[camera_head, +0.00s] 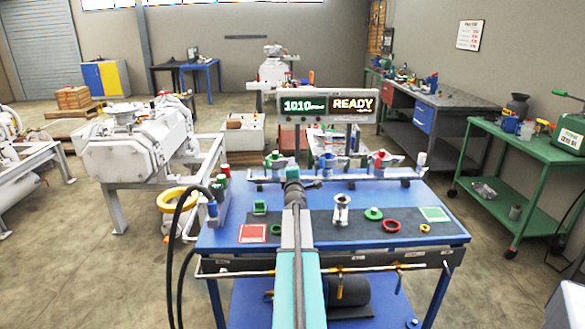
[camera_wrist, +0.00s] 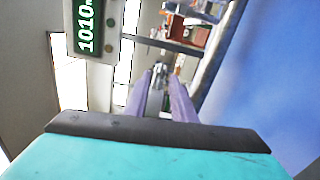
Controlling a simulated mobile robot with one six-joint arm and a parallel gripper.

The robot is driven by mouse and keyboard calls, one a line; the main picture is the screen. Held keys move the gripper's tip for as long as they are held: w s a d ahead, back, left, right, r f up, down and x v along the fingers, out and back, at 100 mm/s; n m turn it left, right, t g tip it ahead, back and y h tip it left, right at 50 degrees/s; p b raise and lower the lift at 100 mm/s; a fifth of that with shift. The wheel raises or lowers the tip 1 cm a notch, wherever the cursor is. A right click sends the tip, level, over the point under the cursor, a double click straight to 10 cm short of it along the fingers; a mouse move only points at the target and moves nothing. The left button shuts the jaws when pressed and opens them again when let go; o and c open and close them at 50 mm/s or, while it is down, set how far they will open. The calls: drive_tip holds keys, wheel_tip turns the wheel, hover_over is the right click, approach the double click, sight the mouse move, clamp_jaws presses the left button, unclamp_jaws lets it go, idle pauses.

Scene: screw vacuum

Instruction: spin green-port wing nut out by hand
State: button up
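My gripper (camera_head: 293,178) is at the manifold rail at the back of the blue table, seen from behind, with my arm hiding what lies straight ahead. In the wrist view its two purple fingers (camera_wrist: 162,78) stand apart with a gap between them. I see nothing clearly held. A valve fitting with green and blue parts (camera_head: 274,160) stands on the rail just left of my gripper. The wing nut itself is too small or hidden to make out.
More fittings (camera_head: 380,160) stand along the rail to the right. A display (camera_head: 327,106) reading 1010 and READY rises behind. On the table lie a metal spool piece (camera_head: 341,210), a green ring (camera_head: 373,214), a red ring (camera_head: 391,226) and a red square (camera_head: 252,233). Black hoses (camera_head: 178,230) hang left.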

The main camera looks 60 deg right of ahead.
drive_tip(key=v, duration=1.2)
drive_tip(key=shift+s+a, duration=0.15)
drive_tip(key=shift+a, duration=0.2)
idle(0.6)
